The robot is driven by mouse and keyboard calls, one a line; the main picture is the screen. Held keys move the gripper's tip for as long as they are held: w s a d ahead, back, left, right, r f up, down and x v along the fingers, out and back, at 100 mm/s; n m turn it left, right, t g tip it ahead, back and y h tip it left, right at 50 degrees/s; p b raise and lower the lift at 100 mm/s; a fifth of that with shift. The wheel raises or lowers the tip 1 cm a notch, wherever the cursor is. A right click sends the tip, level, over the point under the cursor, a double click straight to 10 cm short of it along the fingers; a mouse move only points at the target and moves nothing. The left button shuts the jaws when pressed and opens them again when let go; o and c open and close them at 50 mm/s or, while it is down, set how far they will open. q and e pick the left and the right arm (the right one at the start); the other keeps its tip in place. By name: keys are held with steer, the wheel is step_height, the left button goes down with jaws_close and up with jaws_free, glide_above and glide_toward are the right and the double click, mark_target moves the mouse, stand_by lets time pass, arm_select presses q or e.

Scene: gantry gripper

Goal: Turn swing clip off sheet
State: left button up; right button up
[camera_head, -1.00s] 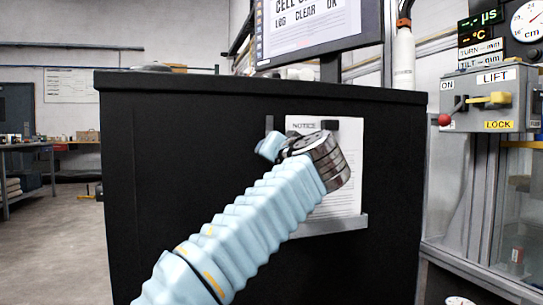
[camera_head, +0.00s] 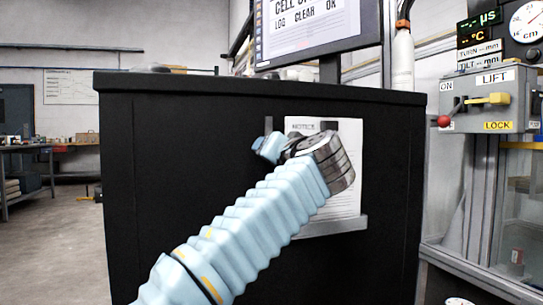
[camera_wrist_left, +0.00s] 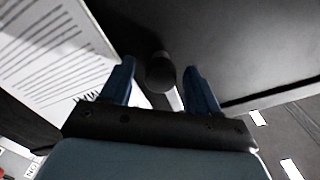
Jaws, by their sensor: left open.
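The white notice sheet (camera_head: 347,185) is on the front of a black cabinet, and its printed face fills the upper left of the left wrist view (camera_wrist_left: 45,45). A dark round knob (camera_wrist_left: 160,72) shows between the two blue fingers of my left gripper (camera_wrist_left: 160,85), with a gap on each side. A pale grey strip (camera_wrist_left: 174,99) shows just below the knob. In the head view an upright grey strip (camera_head: 269,124) stands beside the sheet's left edge, above my gripper. My left arm hides much of the sheet. My right gripper is out of view.
The black cabinet (camera_head: 190,200) stands close in front. A grey ledge (camera_head: 345,227) runs along the sheet's lower edge. A monitor (camera_head: 310,30) is above, and a control box with levers (camera_head: 490,100) is at the right. Open floor lies at the left.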

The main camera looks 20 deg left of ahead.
arm_select(q)
steer(key=b+v, duration=0.1)
steer(key=v, duration=1.1)
steer(key=shift+s+d, duration=0.2)
steer(key=shift+s, duration=0.1)
